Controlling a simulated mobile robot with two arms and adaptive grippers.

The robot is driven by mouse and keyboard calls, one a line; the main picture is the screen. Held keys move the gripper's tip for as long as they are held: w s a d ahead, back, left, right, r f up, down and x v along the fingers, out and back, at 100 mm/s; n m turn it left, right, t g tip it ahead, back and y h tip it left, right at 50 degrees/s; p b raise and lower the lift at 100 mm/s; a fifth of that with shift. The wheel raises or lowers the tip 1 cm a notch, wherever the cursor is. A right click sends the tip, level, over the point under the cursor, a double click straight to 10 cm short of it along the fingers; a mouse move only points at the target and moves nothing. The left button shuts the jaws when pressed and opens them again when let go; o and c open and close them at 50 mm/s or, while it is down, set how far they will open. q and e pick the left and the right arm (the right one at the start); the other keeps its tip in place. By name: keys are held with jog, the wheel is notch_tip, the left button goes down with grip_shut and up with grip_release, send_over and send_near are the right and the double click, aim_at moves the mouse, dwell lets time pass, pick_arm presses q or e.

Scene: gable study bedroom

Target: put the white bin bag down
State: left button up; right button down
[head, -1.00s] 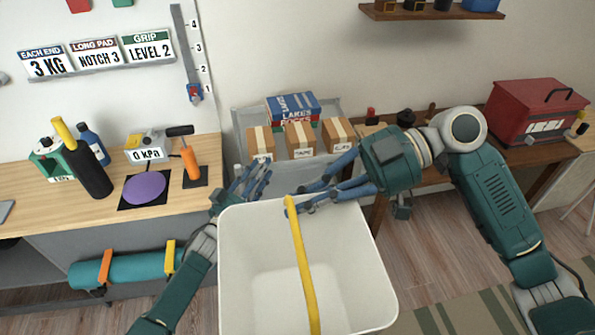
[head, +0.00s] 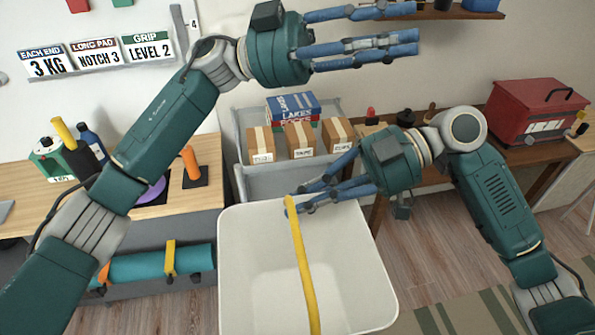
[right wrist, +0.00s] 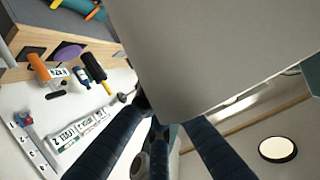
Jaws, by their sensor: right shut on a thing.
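The white bin bag (head: 250,255) stands open-topped and upright at the bottom centre of the head view, looking like a stiff pale bin with a yellow strap (head: 302,265) across its mouth. My right gripper (head: 299,199) is shut on its far rim, by the strap's far end. In the right wrist view the bag's pale wall (right wrist: 220,55) fills the upper middle, close to my dark blue fingers. My left gripper (head: 405,28) is open and empty, high up at the top of the head view. What is under the bag is hidden.
A grey shelf cart (head: 275,182) with taped boxes (head: 300,138) stands behind the bag. A wooden workbench (head: 205,205) is at left, a desk with a red toolbox (head: 535,110) at right. Bare floor (head: 425,235) and a striped rug (head: 470,315) lie right of the bag.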

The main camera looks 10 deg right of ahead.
pick_arm(q)
jog(key=s+m+g+y, duration=0.2)
jog(key=s+m+y, duration=0.3)
jog(key=s, duration=0.6)
pick_arm(e)
jog(key=shift+s, duration=0.1)
pick_arm(q)
jog(key=n+t+y, duration=0.2)
jog(key=t+y, duration=0.8)
jog(key=y, duration=0.4)
send_over(298, 243)
notch_tip(298, 243, down, 7)
jog(key=shift+t, duration=0.3)
notch_tip(298, 243, down, 12)
jog(key=shift+f, duration=0.1)
grip_shut()
